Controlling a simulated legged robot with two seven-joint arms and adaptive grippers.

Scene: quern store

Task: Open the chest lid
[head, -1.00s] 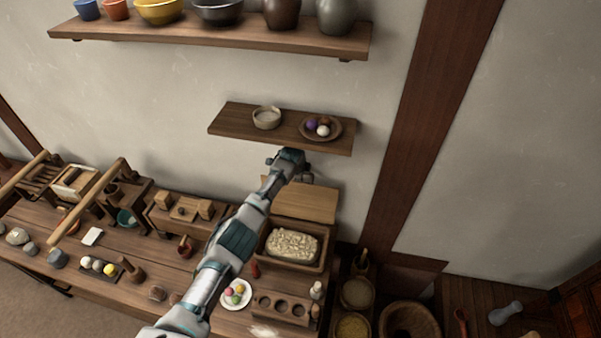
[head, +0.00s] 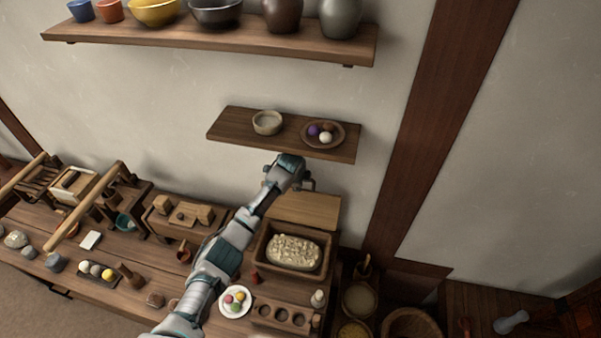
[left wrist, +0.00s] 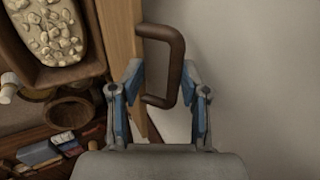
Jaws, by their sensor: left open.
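The chest (head: 262,268) stands at the right end of the bench, with a pale, lumpy block (head: 293,250) showing inside. Its plain wooden lid (head: 305,209) is raised and stands at the back, by the wall. In the left wrist view the lid (left wrist: 121,35) is seen near its edge, with a brown loop handle (left wrist: 177,45) on it. My left gripper (left wrist: 161,85) is open, with the handle's lower part between its fingers and gaps visible. In the head view the left gripper (head: 290,178) is at the lid's upper edge. My right gripper is not in view.
A small shelf (head: 230,124) with a bowl (head: 267,122) and a dish (head: 340,136) is just above the gripper. A plate of coloured balls (head: 235,301) and a holed wooden block (head: 280,315) lie before the chest. Baskets (head: 410,325) stand on the right.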

